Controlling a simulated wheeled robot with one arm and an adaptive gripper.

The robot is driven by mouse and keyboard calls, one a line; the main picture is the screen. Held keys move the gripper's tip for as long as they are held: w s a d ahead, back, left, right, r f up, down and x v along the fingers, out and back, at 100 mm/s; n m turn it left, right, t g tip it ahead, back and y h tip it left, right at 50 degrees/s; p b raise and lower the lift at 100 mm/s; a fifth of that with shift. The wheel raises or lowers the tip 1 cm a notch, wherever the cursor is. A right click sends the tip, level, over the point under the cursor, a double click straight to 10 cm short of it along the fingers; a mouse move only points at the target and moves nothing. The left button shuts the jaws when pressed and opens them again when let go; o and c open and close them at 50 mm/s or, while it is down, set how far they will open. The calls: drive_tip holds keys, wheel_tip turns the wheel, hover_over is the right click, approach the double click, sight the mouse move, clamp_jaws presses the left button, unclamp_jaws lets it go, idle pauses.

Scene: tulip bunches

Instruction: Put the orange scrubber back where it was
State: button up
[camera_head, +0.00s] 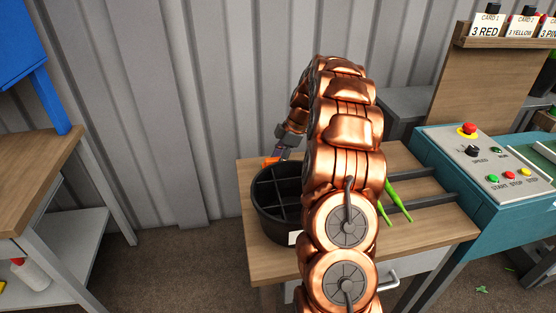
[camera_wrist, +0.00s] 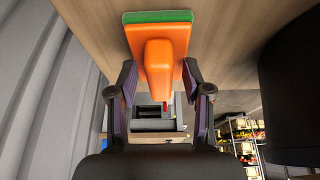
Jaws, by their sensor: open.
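The orange scrubber (camera_wrist: 160,45) has a green pad along its far edge in the wrist view. It is against the wooden tabletop (camera_wrist: 225,25), with its handle pointing back between my fingers. My gripper (camera_wrist: 158,75) is open, one finger on each side of the handle, with a gap visible beside it. My gripper (camera_head: 285,146) is there too, partly hidden by my copper arm.
A black divided bucket (camera_head: 262,214) stands close to the scrubber on the wooden table (camera_head: 430,228). Green stems (camera_head: 398,200) lie right of my arm. A teal control box (camera_head: 460,190) stands further right. A grey corrugated wall (camera_head: 180,100) is behind.

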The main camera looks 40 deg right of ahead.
drive_tip(key=shift+r, duration=0.15)
drive_tip(key=b+v, duration=0.1)
drive_tip(key=v, duration=1.1)
drive_tip(key=s+a+r+m+g, duration=0.15)
drive_tip(key=s+a, duration=0.25)
drive_tip(key=a, duration=0.4)
drive_tip(key=s+a+m+h, duration=0.1)
drive_tip(key=s+a+m, duration=0.15)
drive_tip(key=a, duration=0.55)
drive_tip(key=s+a+r+m+g, duration=0.1)
drive_tip(key=s+a, duration=0.3)
drive_tip(key=a, duration=0.4)
drive_tip(key=s+a+f+m+h, duration=0.1)
drive_tip(key=s+a+f+m, duration=0.1)
drive_tip(key=s, duration=0.6)
drive_tip(key=s+a+f+m+g+h, duration=0.1)
drive_tip(key=s+a+f+m, duration=0.2)
drive_tip(key=s, duration=0.6)
drive_tip(key=s+a+f+m+g+h, duration=0.1)
drive_tip(key=s+a+f+m, duration=0.1)
drive_tip(key=s, duration=0.6)
drive_tip(key=shift+s+a+f+m, duration=0.2)
drive_tip(key=shift+a+f+m, duration=0.2)
drive_tip(key=shift+a+f, duration=0.25)
drive_tip(key=shift+r, duration=0.1)
